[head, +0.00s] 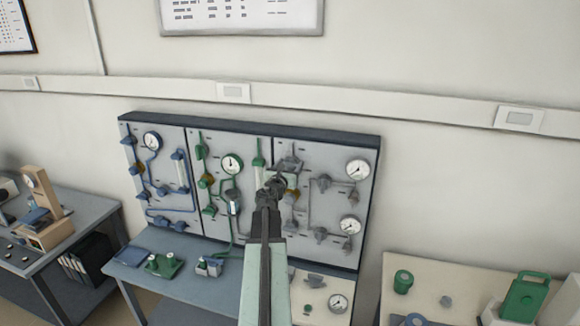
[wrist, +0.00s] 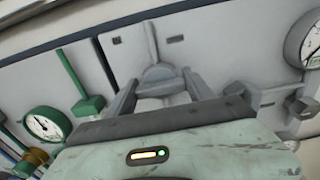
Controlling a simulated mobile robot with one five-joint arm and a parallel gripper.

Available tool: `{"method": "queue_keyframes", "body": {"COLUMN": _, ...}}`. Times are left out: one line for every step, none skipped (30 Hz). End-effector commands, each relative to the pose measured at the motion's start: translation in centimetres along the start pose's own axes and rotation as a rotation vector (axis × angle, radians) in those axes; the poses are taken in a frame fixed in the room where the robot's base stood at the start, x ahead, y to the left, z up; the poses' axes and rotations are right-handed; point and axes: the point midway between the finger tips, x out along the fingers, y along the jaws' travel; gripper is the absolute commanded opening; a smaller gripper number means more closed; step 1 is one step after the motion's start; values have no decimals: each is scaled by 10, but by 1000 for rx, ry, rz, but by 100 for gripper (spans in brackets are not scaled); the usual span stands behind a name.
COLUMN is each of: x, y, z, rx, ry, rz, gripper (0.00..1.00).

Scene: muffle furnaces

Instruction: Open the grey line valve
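The grey line valve (head: 290,162) is at the top of the right-hand grey panel section, just above my gripper. My gripper (head: 277,182) reaches up to this panel. In the wrist view the grey valve (wrist: 158,74) shows ahead, with an upright grey pipe or lever above it. My gripper's two fingers (wrist: 160,92) are spread apart, one on each side of the valve's lower part. I cannot tell whether either finger touches it. The gripper body hides the area below the valve.
Blue lines fill the left panel section and green lines (head: 258,153) the middle. Other grey valves (head: 324,183) and gauges (head: 358,170) sit to the right. A blue-grey bench (head: 170,290) stands below; a side table (head: 425,275) with green items is at right.

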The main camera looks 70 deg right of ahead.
Motion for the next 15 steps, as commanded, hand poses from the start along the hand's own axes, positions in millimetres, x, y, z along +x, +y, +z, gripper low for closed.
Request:
{"method": "queue_keyframes", "body": {"x": 0, "y": 0, "z": 0, "rx": 0, "ry": 0, "rz": 0, "gripper": 21}}
{"method": "queue_keyframes", "body": {"x": 0, "y": 0, "z": 0, "rx": 0, "ry": 0, "rz": 0, "gripper": 21}}
{"method": "queue_keyframes", "body": {"x": 0, "y": 0, "z": 0, "rx": 1, "ry": 0, "rz": 0, "gripper": 21}}
{"method": "queue_keyframes", "body": {"x": 0, "y": 0, "z": 0, "rx": 2, "ry": 0, "rz": 0, "gripper": 21}}
{"method": "queue_keyframes", "body": {"x": 0, "y": 0, "z": 0, "rx": 4, "ry": 0, "rz": 0, "gripper": 21}}
{"method": "queue_keyframes", "body": {"x": 0, "y": 0, "z": 0, "rx": 8, "ry": 0, "rz": 0, "gripper": 21}}
{"method": "queue_keyframes", "body": {"x": 0, "y": 0, "z": 0, "rx": 12, "ry": 0, "rz": 0, "gripper": 21}}
{"method": "queue_keyframes", "body": {"x": 0, "y": 0, "z": 0, "rx": 18, "ry": 0, "rz": 0, "gripper": 21}}
{"method": "queue_keyframes", "body": {"x": 0, "y": 0, "z": 0, "rx": 27, "ry": 0, "rz": 0, "gripper": 21}}
{"method": "queue_keyframes", "body": {"x": 0, "y": 0, "z": 0, "rx": 37, "ry": 0, "rz": 0, "gripper": 21}}
{"method": "queue_keyframes", "body": {"x": 0, "y": 0, "z": 0, "rx": 49, "ry": 0, "rz": 0, "gripper": 21}}
{"method": "queue_keyframes", "body": {"x": 0, "y": -1, "z": 0, "rx": 66, "ry": 0, "rz": 0, "gripper": 21}}
{"method": "queue_keyframes", "body": {"x": 0, "y": -1, "z": 0, "rx": 82, "ry": 0, "rz": 0, "gripper": 21}}
{"method": "queue_keyframes", "body": {"x": 0, "y": -1, "z": 0, "rx": 98, "ry": 0, "rz": 0, "gripper": 21}}
{"method": "queue_keyframes", "body": {"x": 0, "y": -1, "z": 0, "rx": 124, "ry": 0, "rz": 0, "gripper": 21}}
